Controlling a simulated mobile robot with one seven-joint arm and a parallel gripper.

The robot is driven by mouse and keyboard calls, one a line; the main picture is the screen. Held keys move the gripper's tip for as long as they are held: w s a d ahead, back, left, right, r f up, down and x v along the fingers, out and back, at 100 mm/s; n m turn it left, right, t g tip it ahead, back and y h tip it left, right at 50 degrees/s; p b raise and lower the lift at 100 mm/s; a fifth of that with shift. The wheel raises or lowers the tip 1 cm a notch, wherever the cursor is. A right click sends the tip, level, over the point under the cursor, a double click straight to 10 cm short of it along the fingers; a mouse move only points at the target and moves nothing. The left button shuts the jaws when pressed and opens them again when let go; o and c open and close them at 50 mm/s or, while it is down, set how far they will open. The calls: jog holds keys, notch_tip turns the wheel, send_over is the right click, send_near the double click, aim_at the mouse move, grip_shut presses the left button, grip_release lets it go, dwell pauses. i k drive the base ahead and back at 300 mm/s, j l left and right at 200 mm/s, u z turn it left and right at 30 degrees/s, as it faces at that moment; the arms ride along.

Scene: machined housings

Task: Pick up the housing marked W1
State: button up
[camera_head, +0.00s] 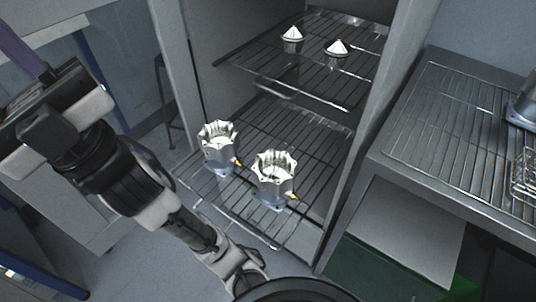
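Two silvery housings with scalloped, open tops stand upright on the lower wire rack of the open cabinet. The left housing (219,147) is a little farther back. The right housing (273,178) is nearer the rack's front edge. Each has a small brass-coloured part low on its right side. No W1 mark is readable on either one. My gripper (42,98) is at the upper left end of my arm, well away from both housings. Its fingers cannot be made out, so its opening is unclear.
Two pieces with pale conical tops, a left one (291,39) and a right one (337,52), stand on the upper rack (262,56). Cabinet walls flank both racks. A counter with a wire grid (440,120) is at right. Open floor lies between my arm and the cabinet.

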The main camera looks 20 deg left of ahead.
aim_at(219, 141)
jog(key=k+j, duration=0.2)
jog(key=j, duration=0.2)
jog(key=k+j, duration=0.25)
jog(key=j, duration=0.15)
jog(key=k+j, duration=0.2)
jog(key=j, duration=0.2)
jog(key=k+j, duration=0.25)
jog(key=j, duration=0.15)
jog(key=i+j, duration=0.1)
jog(key=i, duration=0.45)
jog(key=l+z, duration=0.05)
